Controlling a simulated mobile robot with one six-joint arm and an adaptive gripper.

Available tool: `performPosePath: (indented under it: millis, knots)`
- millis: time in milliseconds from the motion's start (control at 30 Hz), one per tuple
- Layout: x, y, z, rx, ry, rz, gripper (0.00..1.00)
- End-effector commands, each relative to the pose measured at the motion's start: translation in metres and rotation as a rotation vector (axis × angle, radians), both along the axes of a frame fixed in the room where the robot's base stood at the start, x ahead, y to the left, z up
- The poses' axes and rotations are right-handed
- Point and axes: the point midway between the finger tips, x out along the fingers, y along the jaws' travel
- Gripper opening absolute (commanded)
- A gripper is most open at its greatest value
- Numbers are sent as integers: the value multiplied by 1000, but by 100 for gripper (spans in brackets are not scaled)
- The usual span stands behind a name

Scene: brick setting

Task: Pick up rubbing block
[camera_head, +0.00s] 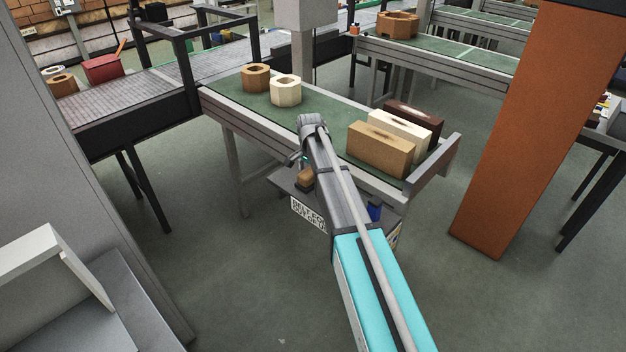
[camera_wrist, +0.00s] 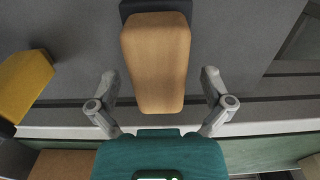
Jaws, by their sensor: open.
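The rubbing block appears to be the tan, round-edged block (camera_wrist: 157,60) with a dark base, in the wrist view. It lies on a grey surface between the two fingers of my gripper (camera_wrist: 159,88), with a gap on each side. My gripper is open and holds nothing; how high its fingertips are above the surface is hard to tell. In the head view a small tan block (camera_head: 305,177), likely the same one, shows on a grey side shelf (camera_head: 283,180), partly hidden by my arm. My gripper is mostly hidden there behind my wrist.
A yellow object (camera_wrist: 25,82) lies left of the block in the wrist view. The green conveyor (camera_head: 330,108) beside the shelf carries a tan brick (camera_head: 380,150), a cream brick (camera_head: 398,130), a dark brick (camera_head: 414,117) and two hollow blocks. An orange pillar (camera_head: 540,130) stands right.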

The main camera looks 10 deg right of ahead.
Motion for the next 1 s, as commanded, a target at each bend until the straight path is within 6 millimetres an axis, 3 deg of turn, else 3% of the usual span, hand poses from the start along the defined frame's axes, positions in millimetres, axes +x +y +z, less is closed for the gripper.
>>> performPosePath:
  millis: [400,900,1000]
  knots:
    - [0,0,0,0,0,0,100]
    - [0,1,0,0,0,1,7]
    - [0,1,0,0,0,1,4]
